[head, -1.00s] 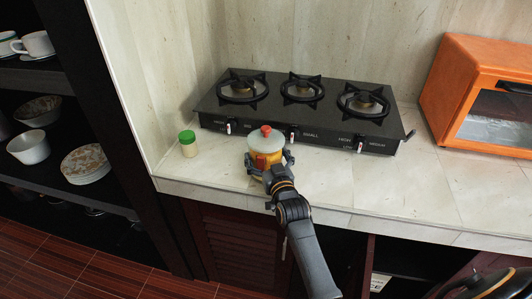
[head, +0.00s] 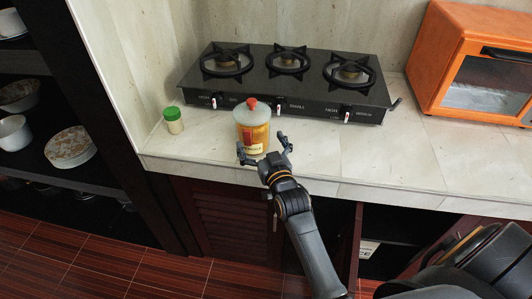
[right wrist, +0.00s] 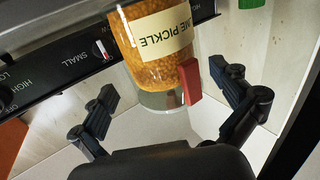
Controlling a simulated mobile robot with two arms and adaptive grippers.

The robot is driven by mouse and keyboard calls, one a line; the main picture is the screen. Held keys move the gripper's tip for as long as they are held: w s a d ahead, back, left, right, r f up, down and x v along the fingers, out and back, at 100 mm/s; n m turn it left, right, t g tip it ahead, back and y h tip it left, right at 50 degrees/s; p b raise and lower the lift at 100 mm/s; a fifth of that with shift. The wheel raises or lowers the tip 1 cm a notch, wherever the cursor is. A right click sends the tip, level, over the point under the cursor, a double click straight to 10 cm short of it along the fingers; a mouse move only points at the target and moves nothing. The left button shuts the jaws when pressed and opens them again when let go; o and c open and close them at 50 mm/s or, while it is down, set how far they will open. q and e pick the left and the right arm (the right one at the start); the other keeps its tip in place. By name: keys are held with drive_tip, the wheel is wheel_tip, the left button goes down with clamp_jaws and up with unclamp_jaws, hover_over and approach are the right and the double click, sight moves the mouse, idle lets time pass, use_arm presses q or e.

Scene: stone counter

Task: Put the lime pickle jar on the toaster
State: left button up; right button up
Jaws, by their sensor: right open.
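The lime pickle jar (head: 252,130) stands upright on the counter in front of the stove, with orange contents and a grey lid with a red knob. In the right wrist view the jar (right wrist: 158,45) shows its "LIME PICKLE" label and a red part beside it. My right gripper (head: 264,149) is open and empty at the jar's front side. In the right wrist view its fingers (right wrist: 170,100) are spread to either side, with the jar beyond them. The orange toaster (head: 450,67) stands at the right on the counter. My left gripper is not in view.
A black stove (head: 285,82) stands behind the jar. A small green-lidded jar (head: 174,121) is to the left. The counter (head: 400,160) is clear between the lime pickle jar and the toaster. Dark shelves with dishes (head: 70,146) stand at the far left.

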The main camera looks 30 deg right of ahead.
drive_tip(key=s, duration=0.5)
drive_tip(key=shift+s+a, duration=0.1)
drive_tip(key=shift+a, duration=0.25)
drive_tip(key=w, duration=0.2)
drive_tip(key=w+r, duration=0.1)
drive_tip(key=w, duration=0.3)
drive_tip(key=shift+d+r, duration=0.2)
drive_tip(key=shift+d, duration=0.1)
drive_tip(key=shift+w+d+f+p, duration=0.1)
drive_tip(key=shift+w+d+p, duration=0.1)
drive_tip(key=shift+w, duration=1.1)
drive_tip(key=shift+w+d+p, duration=0.15)
drive_tip(key=shift+w+d, duration=0.05)
drive_tip(key=shift+w, duration=1.1)
drive_tip(key=shift+c, duration=0.2)
drive_tip(key=shift+s, duration=0.1)
drive_tip(key=c, duration=1.4)
drive_tip(key=shift+r, duration=0.25)
